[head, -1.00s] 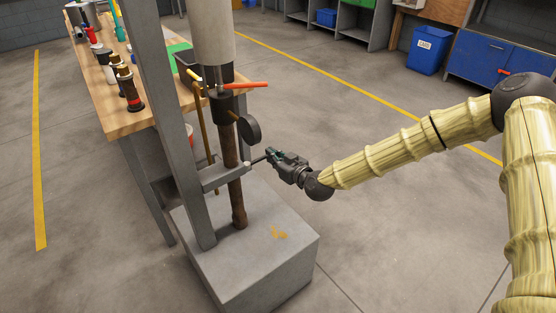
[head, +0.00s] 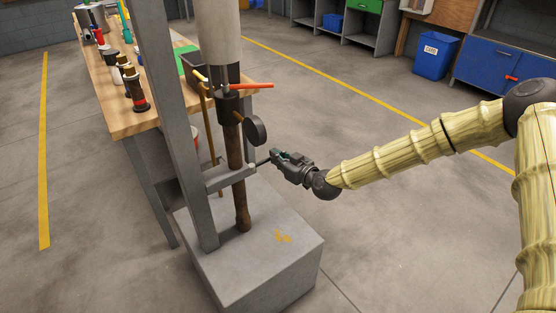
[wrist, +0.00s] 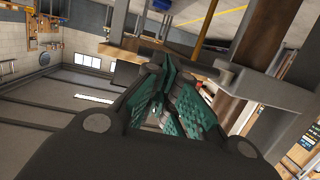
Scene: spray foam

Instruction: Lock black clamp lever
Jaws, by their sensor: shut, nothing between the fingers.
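The black clamp lever (head: 262,162) is a short, thin dark rod. It sticks out to the right from the end of the grey clamp bracket (head: 228,178), which reaches around the brown pipe (head: 240,205). My gripper (head: 274,156) is at the lever's outer end, with its green-padded fingers shut and empty. I cannot tell whether the fingers touch the lever. In the wrist view the shut fingers (wrist: 155,68) point toward the bracket (wrist: 250,82) and the pipe (wrist: 222,108).
A grey post (head: 165,110) stands left of the pipe on a concrete block (head: 265,255). A black round gauge (head: 255,130) and an orange handle (head: 248,86) stick out above the bracket. A wooden workbench (head: 125,120) stands behind left. The floor to the right is open.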

